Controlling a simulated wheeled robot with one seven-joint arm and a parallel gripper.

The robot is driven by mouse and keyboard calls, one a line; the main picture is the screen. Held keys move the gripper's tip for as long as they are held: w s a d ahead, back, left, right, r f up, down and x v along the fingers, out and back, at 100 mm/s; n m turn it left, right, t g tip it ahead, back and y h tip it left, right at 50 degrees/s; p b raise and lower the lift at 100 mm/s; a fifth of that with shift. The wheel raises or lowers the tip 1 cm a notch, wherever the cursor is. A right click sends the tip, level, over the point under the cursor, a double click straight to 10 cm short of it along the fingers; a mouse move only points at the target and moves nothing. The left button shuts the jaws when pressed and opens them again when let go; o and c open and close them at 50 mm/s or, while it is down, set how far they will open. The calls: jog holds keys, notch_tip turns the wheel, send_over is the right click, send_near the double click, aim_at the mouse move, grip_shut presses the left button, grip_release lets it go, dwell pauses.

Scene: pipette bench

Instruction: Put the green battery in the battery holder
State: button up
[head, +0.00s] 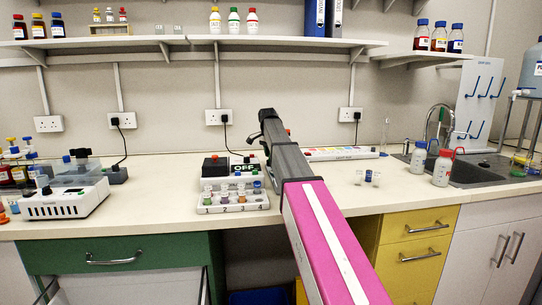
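A white tray numbered 1 to 4 (233,207) sits on the bench left of my arm, with several small coloured cylinders in it. A small greenish cylinder (207,197) stands at its left end; it is too small to tell whether it is the green battery. Behind the tray is a black unit with a red button and an OFF label (216,167). I cannot tell which of these is the battery holder. My gripper (262,125) is at the far end of my arm, above the back of the bench, beyond the tray. Its fingers are too small to read.
A white instrument (66,203) and several bottles (15,170) stand at the left. Two small vials (368,177) stand right of my arm. Two capped bottles (443,168) stand by the sink (478,170). Shelves (190,42) overhang the back. The bench front is mostly clear.

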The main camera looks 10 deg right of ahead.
jog(key=shift+f, duration=0.2)
jog(key=shift+f, duration=0.3)
jog(key=o, duration=0.9)
jog(key=r, duration=0.8)
jog(key=a+r, duration=0.1)
jog(key=r, duration=0.3)
jog(key=shift+s+a+r, duration=0.1)
jog(key=shift+s+r, duration=0.15)
jog(key=shift+s, duration=0.15)
